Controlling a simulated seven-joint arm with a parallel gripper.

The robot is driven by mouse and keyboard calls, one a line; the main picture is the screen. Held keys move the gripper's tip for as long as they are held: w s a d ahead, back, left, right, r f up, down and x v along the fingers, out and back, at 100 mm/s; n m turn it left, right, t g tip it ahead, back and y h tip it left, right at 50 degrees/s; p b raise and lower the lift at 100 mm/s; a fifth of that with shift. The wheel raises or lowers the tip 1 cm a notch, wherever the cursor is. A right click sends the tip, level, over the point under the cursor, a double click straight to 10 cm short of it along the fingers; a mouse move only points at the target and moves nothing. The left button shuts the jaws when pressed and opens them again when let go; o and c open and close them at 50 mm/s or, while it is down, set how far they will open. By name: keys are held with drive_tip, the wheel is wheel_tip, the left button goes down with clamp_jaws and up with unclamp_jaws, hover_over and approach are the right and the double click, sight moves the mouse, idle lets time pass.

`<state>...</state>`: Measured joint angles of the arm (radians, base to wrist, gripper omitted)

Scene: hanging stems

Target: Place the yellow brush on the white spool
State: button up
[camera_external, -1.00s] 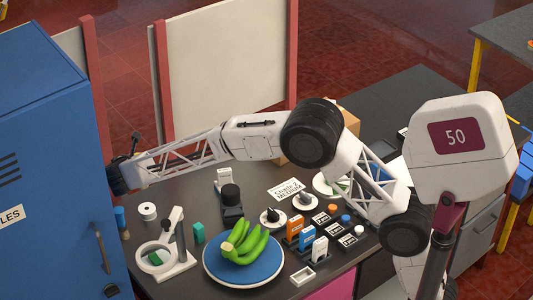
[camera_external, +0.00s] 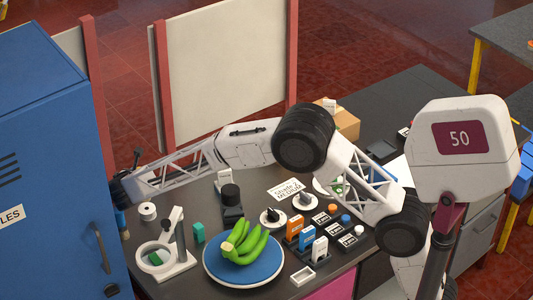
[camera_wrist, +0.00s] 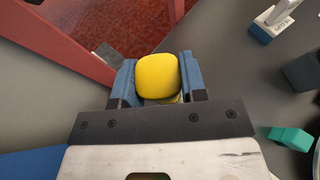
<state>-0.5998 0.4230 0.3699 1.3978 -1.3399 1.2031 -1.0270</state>
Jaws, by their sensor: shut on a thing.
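My gripper (camera_wrist: 158,78) is shut on the yellow brush (camera_wrist: 157,72), which sits between its blue fingers in the wrist view. The brush's rounded yellow end faces the camera, and its lower part is hidden. In the external view my gripper (camera_external: 122,222) is at the far left, partly behind the blue cabinet; I cannot make out the brush clearly there. The white spool (camera_external: 148,211) stands on the dark table just right of my gripper. I cannot see the spool in the wrist view, where the brush and gripper block part of the table.
The blue cabinet (camera_external: 50,160) stands close at the left. A white magnifier stand (camera_external: 172,255), a green block (camera_external: 199,232) and a black-topped stamp (camera_external: 231,195) are right of the spool. Bananas (camera_external: 245,245) lie on a blue plate (camera_external: 225,278). A red-framed panel (camera_external: 220,75) stands behind.

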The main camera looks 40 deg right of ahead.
drive_tip(key=shift+f, duration=2.1)
drive_tip(key=shift+f, duration=0.15)
drive_tip(key=o, duration=0.9)
drive_tip(key=shift+o, duration=0.2)
drive_tip(key=shift+s+a+r, duration=0.1)
drive_tip(key=shift+s+r, duration=0.05)
drive_tip(key=shift+r, duration=0.05)
drive_tip(key=v, duration=0.7)
drive_tip(key=shift+r, duration=0.1)
